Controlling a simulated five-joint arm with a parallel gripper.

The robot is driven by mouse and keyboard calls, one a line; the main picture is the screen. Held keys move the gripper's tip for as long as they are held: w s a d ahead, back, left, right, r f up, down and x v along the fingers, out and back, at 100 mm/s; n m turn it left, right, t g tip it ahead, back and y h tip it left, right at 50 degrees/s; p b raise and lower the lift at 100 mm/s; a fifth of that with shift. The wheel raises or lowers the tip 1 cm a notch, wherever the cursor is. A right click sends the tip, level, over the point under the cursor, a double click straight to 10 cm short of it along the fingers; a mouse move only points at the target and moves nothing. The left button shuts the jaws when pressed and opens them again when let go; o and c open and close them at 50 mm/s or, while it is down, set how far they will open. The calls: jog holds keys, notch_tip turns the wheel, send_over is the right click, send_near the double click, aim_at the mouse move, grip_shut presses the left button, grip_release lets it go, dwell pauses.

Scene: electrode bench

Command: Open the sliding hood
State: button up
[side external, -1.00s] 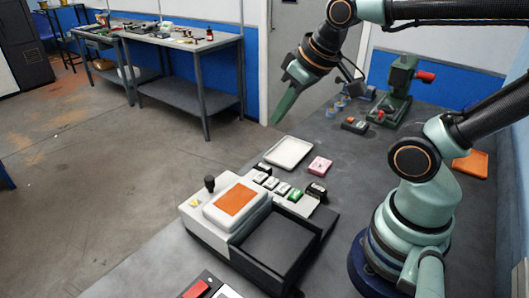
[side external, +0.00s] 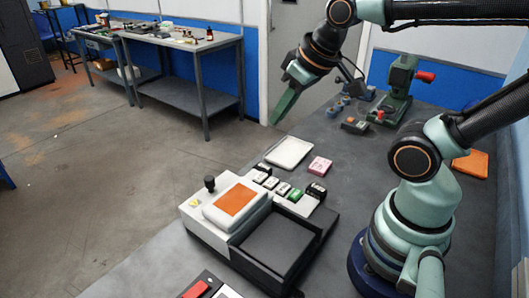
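The white hood (side external: 234,203) with an orange window sits on the left part of a grey-and-black bench device. A dark flat bed (side external: 278,246) lies uncovered to its right. A black knob (side external: 210,184) stands at the device's back left corner, beside the hood. My gripper (side external: 275,119) is in the air above and behind the device, well apart from the hood, with its green fingers pointing down and left. The fingers overlap from this side, so their opening cannot be made out. Nothing is seen held in them.
Several small labelled blocks (side external: 283,188) line the device's back right edge. A white tray (side external: 288,153) and a pink block (side external: 320,165) lie behind it. A green press (side external: 396,92) stands farther back. An orange tray (side external: 470,164) lies at the right.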

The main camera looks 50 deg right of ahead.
jog(key=o, duration=0.5)
jog(key=shift+w+a, duration=0.1)
jog(key=shift+w, duration=0.05)
jog(key=shift+o, duration=0.5)
jog(key=shift+w+a+r+m, duration=0.2)
jog(key=shift+w+a+m, duration=0.05)
jog(key=shift+m, duration=0.05)
jog(key=m+g, duration=0.6)
jog(key=m, duration=0.2)
send_over(209, 178)
jog(key=f, duration=0.2)
notch_tip(209, 178, down, 12)
jog(key=shift+r, duration=0.1)
grip_shut()
